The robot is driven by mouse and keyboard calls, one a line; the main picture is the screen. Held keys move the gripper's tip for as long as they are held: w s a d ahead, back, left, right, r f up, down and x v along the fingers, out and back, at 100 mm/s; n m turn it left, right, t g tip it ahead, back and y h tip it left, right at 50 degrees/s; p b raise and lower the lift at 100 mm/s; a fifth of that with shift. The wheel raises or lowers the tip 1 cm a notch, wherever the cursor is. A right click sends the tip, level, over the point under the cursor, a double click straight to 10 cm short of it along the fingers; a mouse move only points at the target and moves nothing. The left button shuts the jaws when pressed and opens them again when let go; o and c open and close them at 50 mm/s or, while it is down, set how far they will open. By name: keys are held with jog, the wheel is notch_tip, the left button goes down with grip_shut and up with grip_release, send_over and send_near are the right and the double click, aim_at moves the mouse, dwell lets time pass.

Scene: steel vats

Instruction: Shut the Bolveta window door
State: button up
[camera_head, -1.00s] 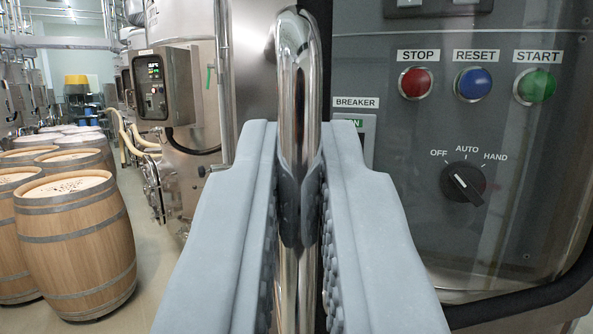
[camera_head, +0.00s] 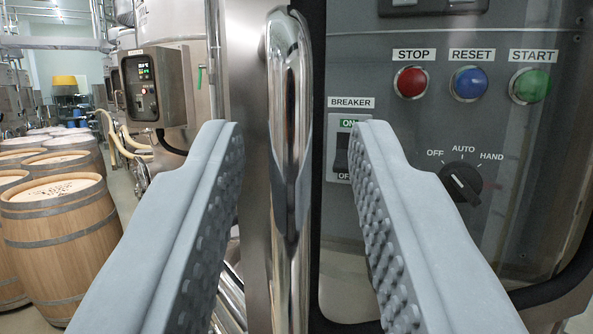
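The window door (camera_head: 400,235) is a clear pane with a dark edge, in front of a grey control panel. Its handle is a vertical polished steel bar (camera_head: 290,130) at the picture's centre. The pane lies over the panel, and its lower dark edge shows at bottom right; I cannot tell whether it is fully shut. My gripper (camera_head: 290,130) is open, with one finger on each side of the bar and a clear gap to both. The fingers hold nothing.
Behind the pane are red STOP (camera_head: 410,82), blue RESET (camera_head: 469,84) and green START (camera_head: 530,85) buttons, a breaker switch (camera_head: 342,150) and a rotary selector (camera_head: 461,183). Wooden barrels (camera_head: 65,235) and a steel vat's control box (camera_head: 155,85) stand at left.

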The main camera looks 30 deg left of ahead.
jog(key=shift+s+d, duration=0.1)
jog(key=shift+s, duration=0.05)
dwell(0.4)
jog(key=v, duration=1.7)
jog(key=shift+f, duration=0.15)
dwell(0.6)
jog(key=shift+c, duration=0.4)
grip_shut()
jog(key=w+f+m+g, duration=0.6)
jog(key=f+m, duration=0.3)
jog(key=m, duration=0.7)
jog(key=x, duration=1.3)
jog(key=shift+w+r, duration=0.35)
jog(key=shift+w, duration=0.1)
